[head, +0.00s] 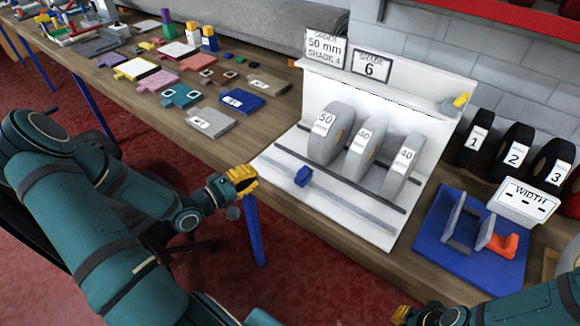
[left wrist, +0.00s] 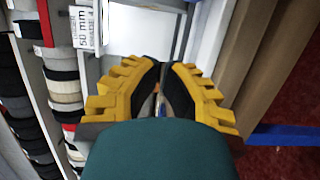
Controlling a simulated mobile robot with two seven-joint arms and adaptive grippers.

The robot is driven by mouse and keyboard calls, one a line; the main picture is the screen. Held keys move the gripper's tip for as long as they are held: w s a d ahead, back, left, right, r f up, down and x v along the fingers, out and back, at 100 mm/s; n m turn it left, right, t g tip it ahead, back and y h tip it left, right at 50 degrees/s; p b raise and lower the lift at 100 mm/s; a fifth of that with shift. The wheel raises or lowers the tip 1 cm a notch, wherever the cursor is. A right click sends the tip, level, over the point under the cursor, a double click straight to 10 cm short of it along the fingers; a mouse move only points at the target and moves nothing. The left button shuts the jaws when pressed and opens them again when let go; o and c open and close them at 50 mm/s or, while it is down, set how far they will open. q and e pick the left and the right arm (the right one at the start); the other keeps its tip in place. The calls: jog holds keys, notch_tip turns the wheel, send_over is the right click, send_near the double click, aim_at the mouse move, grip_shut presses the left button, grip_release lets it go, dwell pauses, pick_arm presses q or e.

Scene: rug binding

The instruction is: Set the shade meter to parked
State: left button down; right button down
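No part in view is labelled shade meter. A card reading SHADE 6 (head: 371,65) stands on the top edge of the white rack (head: 420,105), beside an order card (head: 325,46) reading 50 mm, SHADE 4. A blue block (head: 303,176) sits on the grey rail (head: 335,200) along the rack's front. My left gripper (head: 242,180) is left of the rack, near the table's front edge and apart from the block. Its yellow fingers (left wrist: 163,80) lie close together with a narrow gap. My right gripper (head: 402,314) is at the bottom edge, mostly cut off.
Several grey rolls (head: 331,135) stand on the rack. To its right are a blue fixture (head: 440,240), an orange piece (head: 503,244), a white WIDTH box (head: 525,203) and numbered black rolls (head: 474,140). Coloured samples (head: 211,122) lie on the table at left.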

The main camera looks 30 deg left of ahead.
aim_at(304, 175)
pick_arm(q)
jog(key=b+x, duration=0.1)
jog(key=x, duration=0.8)
jog(key=shift+w+d, duration=0.15)
jog(key=shift+w, duration=0.15)
jog(key=shift+s+d, duration=0.25)
jog(key=shift+d, duration=1)
jog(key=shift+s+d, duration=0.1)
jog(key=shift+d, duration=0.55)
pick_arm(e)
jog(key=shift+s+f, duration=0.25)
jog(key=shift+f, duration=0.5)
pick_arm(q)
jog(key=shift+d, duration=0.15)
pick_arm(e)
jog(key=shift+d+r, duration=0.1)
